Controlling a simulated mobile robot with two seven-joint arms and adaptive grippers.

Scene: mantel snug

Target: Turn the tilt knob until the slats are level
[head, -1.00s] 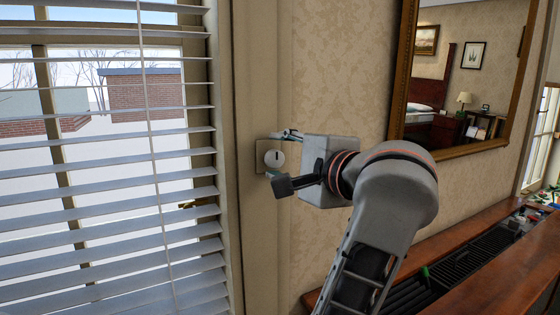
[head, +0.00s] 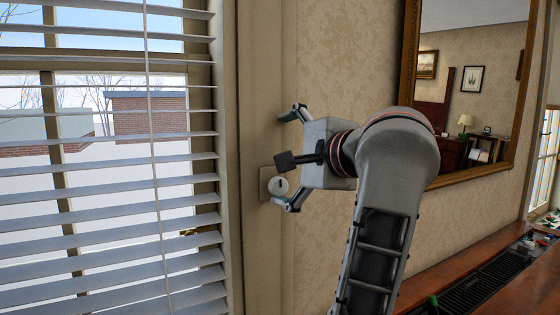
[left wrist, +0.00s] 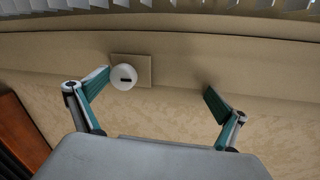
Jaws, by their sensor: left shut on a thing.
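The tilt knob (head: 281,186) is a round white knob with a short dark mark, on a beige plate (head: 266,174) beside the window. The mark looks about upright in the head view. In the left wrist view the knob (left wrist: 123,77) sits close to the left finger. My left gripper (head: 289,158) has its fingers spread wide, one above the knob and one just beside its lower edge. The other finger is well clear, so the knob is not clamped; contact is unclear. The blind slats (head: 110,216) look thin higher up and show broad faces lower down. My right gripper is out of view.
A gilt-framed mirror (head: 409,60) hangs on the papered wall to the right. A wooden ledge (head: 455,250) with a dark grille runs below it. The wall around the plate is bare.

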